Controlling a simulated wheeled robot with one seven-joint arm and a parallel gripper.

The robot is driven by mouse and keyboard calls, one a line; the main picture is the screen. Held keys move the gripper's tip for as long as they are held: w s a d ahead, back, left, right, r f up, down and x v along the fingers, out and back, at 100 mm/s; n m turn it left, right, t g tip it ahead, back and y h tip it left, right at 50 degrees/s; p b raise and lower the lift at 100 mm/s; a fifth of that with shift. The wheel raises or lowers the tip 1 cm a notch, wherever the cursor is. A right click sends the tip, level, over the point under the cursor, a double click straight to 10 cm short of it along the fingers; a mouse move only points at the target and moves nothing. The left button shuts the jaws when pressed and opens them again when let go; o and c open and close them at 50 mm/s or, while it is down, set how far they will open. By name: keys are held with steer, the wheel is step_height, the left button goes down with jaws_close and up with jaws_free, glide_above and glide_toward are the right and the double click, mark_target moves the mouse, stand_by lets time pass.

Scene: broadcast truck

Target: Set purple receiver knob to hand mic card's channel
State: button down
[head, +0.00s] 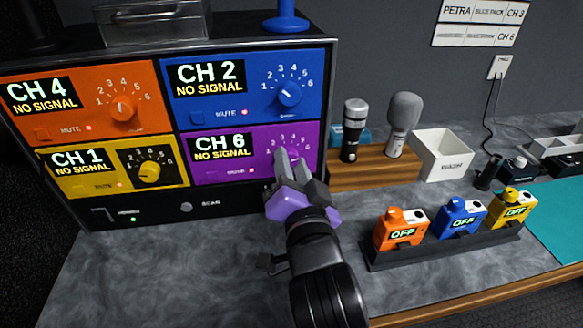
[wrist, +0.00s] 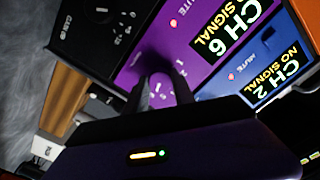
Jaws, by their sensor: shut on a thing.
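The purple receiver (head: 258,170) is the lower right panel of the rack in the head view. Its display (head: 221,147) reads CH 6, NO SIGNAL, and its dial has numbers around the knob. My gripper (head: 286,160) reaches in front of that dial and hides the knob in the head view. In the wrist view the purple knob (wrist: 160,90) sits between my two dark fingers, which are shut on it. Two wall cards hang at the top right: the upper card (head: 482,12) reads PETRA, CH 3; the lower card (head: 475,36) ends in CH 6, its name too small to read.
Orange CH 4 (head: 85,125), blue CH 2 (head: 235,105) and yellow CH 1 (head: 100,180) receivers surround the purple one. Two microphones (head: 353,140) stand on a wooden block right of the rack. A white bin (head: 442,160) and a dark tray (head: 440,252) holding bodypacks marked OFF are further right.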

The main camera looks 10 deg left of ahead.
stand_by(0.3)
steer(key=c, duration=1.1)
jaws_free()
steer(key=shift+o, duration=0.2)
steer(key=v, duration=0.7)
steer(key=shift+s+b, duration=0.3)
steer(key=shift+s, duration=0.1)
steer(key=shift+d, duration=0.15)
